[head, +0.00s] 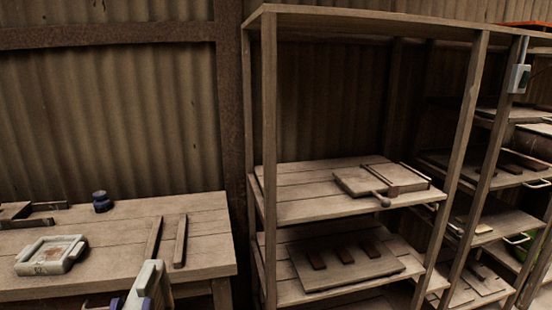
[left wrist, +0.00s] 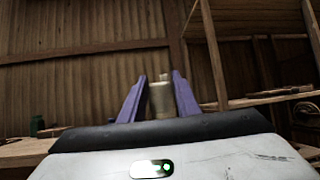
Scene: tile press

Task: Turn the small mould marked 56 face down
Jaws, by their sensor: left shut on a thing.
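My left gripper (left wrist: 158,88) shows its two purple fingers shut on a pale thing (left wrist: 162,100) in the left wrist view. In the head view a pale, rimmed piece (head: 152,280) stands steeply tilted at the bottom edge by the purple fingers. It looks like a small mould seen edge-on, partly cut off by the frame; no number is readable on it. Another pale square mould (head: 67,264) lies flat on the workbench at the left, its recess facing up. My right gripper is out of view.
The workbench (head: 205,212) also holds two upright-looking wooden strips (head: 180,242), a dark blue pot (head: 102,202) and dark wooden pieces at the far left. A wooden shelf rack (head: 300,210) with boards stands to the right.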

